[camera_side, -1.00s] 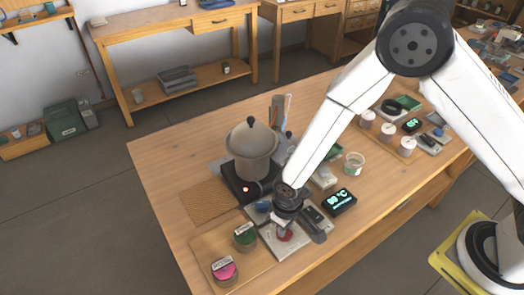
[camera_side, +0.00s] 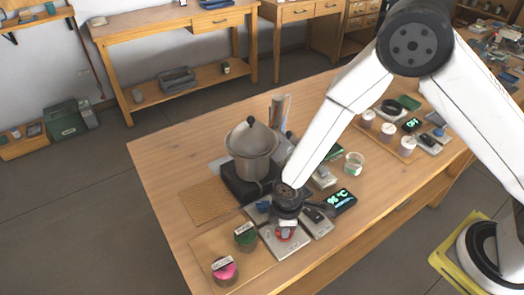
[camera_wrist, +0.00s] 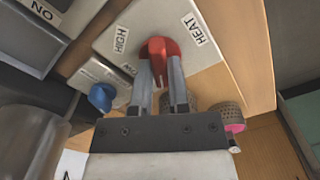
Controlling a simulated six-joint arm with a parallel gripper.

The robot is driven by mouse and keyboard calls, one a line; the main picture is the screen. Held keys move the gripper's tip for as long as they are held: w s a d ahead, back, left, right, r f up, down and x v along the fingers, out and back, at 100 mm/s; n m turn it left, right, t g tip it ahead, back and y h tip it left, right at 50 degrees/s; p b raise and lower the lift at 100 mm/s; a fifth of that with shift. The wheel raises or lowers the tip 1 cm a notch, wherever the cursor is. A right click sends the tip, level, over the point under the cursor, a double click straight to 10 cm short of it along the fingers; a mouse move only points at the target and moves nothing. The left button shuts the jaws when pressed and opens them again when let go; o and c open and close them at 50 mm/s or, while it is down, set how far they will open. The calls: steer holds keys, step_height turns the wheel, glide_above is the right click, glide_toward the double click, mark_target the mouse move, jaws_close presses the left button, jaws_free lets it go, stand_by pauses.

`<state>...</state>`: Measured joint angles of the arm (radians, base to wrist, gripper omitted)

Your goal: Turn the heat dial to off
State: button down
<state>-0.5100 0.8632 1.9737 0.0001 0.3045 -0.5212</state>
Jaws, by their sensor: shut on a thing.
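The red heat dial (camera_wrist: 160,48) sits on a pale metal panel (camera_wrist: 105,42) in the wrist view, between the labels HIGH and HEAT. Another label beside it is partly hidden by a finger, and I cannot read it. My gripper (camera_wrist: 160,72) has its two fingers closed on either side of the red dial. In the side view my gripper (camera_side: 287,222) points down over the panel, with the red dial (camera_side: 286,234) showing just below it. Any off mark is not readable.
A blue knob (camera_wrist: 101,97) is close to my left finger. In the side view a lidded pot (camera_side: 251,148) stands on a dark burner behind my gripper. A lit temperature display (camera_side: 338,201) is to the right. Green (camera_side: 245,237) and pink (camera_side: 225,269) jars stand front left.

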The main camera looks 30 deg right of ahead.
stand_by(0.3)
steer(key=c, duration=0.6)
jaws_free()
steer(key=shift+r, duration=0.15)
steer(key=shift+r, duration=3.8)
